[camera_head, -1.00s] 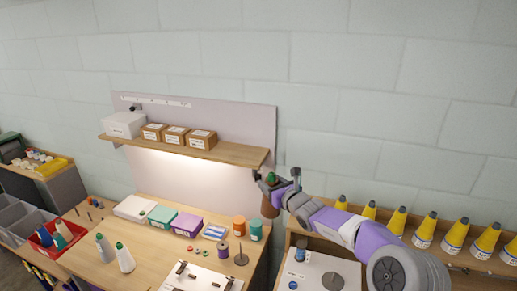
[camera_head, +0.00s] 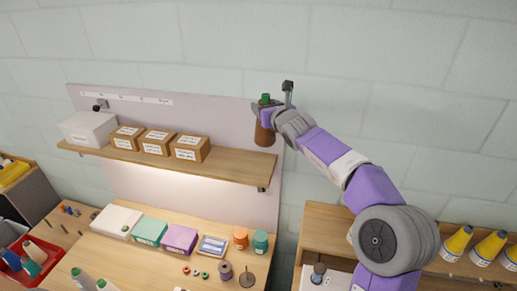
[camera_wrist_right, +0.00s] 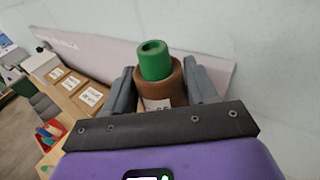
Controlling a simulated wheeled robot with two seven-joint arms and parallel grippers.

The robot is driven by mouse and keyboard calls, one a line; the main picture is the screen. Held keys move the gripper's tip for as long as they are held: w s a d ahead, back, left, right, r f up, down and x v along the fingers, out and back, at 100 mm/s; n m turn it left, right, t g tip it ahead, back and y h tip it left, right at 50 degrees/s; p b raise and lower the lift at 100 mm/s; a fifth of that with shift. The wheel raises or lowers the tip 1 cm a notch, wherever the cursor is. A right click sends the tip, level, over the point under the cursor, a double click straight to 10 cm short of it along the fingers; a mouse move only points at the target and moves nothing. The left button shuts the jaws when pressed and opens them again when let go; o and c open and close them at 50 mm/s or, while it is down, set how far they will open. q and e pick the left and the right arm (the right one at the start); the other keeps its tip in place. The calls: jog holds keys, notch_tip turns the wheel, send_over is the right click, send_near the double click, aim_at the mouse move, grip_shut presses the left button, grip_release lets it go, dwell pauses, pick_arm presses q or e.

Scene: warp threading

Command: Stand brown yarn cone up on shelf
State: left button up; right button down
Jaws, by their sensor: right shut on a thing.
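The brown yarn cone (camera_head: 265,133) with a green top is upright in my right gripper (camera_head: 272,107), in front of the back panel near the right end of the shelf (camera_head: 228,165). Its lower end shows just above the shelf board in the head view; I cannot tell whether it touches. In the right wrist view the cone (camera_wrist_right: 158,85) sits between the two grey fingers of my right gripper (camera_wrist_right: 165,88), which is shut on it. My left gripper is not in view.
A white box (camera_head: 88,130) and several small cardboard boxes (camera_head: 190,148) fill the shelf's left and middle. The right part of the board is free. Spools and coloured boxes stand on the table (camera_head: 120,252) below.

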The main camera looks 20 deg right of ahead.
aim_at(269, 137)
jog(key=f+b, duration=0.1)
jog(key=f, duration=0.1)
jog(key=s+f+b, duration=0.1)
jog(key=f, duration=0.1)
jog(key=shift+s+a+f, duration=0.1)
jog(key=shift+s+f, duration=0.05)
notch_tip(269, 137, down, 5)
jog(key=shift+r+b, duration=0.1)
jog(key=shift+b, duration=0.6)
jog(key=shift+w, duration=0.2)
jog(key=shift+c, duration=1.6)
grip_release()
